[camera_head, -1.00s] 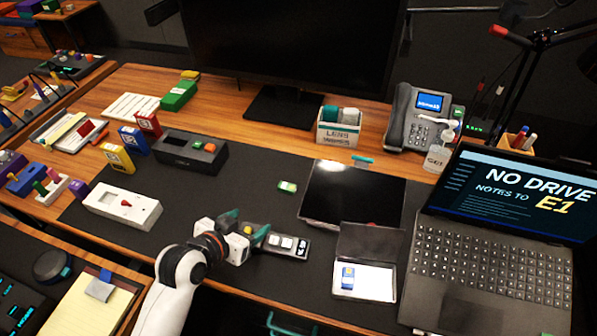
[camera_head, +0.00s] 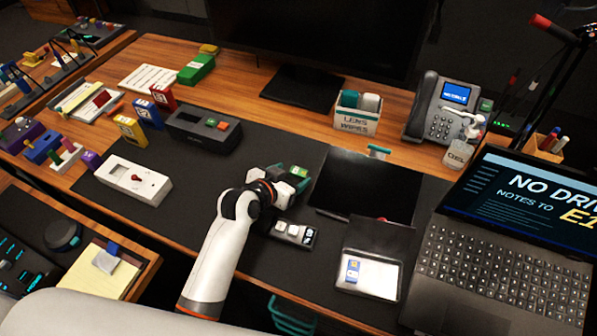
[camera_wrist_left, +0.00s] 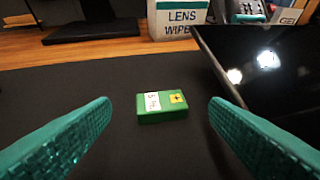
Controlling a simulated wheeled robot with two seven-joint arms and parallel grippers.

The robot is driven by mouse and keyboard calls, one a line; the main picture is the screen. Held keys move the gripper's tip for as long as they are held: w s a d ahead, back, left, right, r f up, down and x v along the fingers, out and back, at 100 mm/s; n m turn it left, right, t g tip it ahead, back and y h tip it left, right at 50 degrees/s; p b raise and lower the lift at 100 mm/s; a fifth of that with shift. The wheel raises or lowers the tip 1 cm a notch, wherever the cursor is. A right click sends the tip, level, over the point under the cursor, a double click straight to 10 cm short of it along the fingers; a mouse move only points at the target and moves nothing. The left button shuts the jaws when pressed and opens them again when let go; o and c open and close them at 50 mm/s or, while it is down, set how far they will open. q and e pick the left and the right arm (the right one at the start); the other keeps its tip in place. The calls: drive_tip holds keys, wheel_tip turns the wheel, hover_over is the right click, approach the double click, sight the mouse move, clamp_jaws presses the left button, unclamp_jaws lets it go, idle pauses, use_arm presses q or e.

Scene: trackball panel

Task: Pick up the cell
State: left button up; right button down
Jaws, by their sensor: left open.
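The cell (camera_wrist_left: 162,105) is a small green block with a white label and a yellow patch, lying flat on the dark desk mat. In the head view the cell (camera_head: 299,172) shows just past my left gripper (camera_head: 290,177). In the left wrist view the open teal fingers of my left gripper (camera_wrist_left: 160,112) are on both sides of the picture, with the cell centred between them and a little ahead. Neither finger touches it. My right gripper is not in view.
A dark flat screen (camera_wrist_left: 268,75) lies close to the right finger. A small tray with white keys (camera_head: 295,233) is just in front of the gripper. A lens wipes box (camera_head: 357,113) and a black device (camera_head: 203,131) stand farther back. Open mat lies left of the cell.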

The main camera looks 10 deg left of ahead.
sight(299, 173)
use_arm(q)
drive_tip(key=x, duration=0.2)
drive_tip(key=shift+w+d+f, duration=0.1)
drive_tip(key=shift+w+d, duration=0.05)
drive_tip(key=shift+w, duration=0.2)
drive_tip(key=shift+s, duration=0.1)
drive_tip(key=c, duration=1.1)
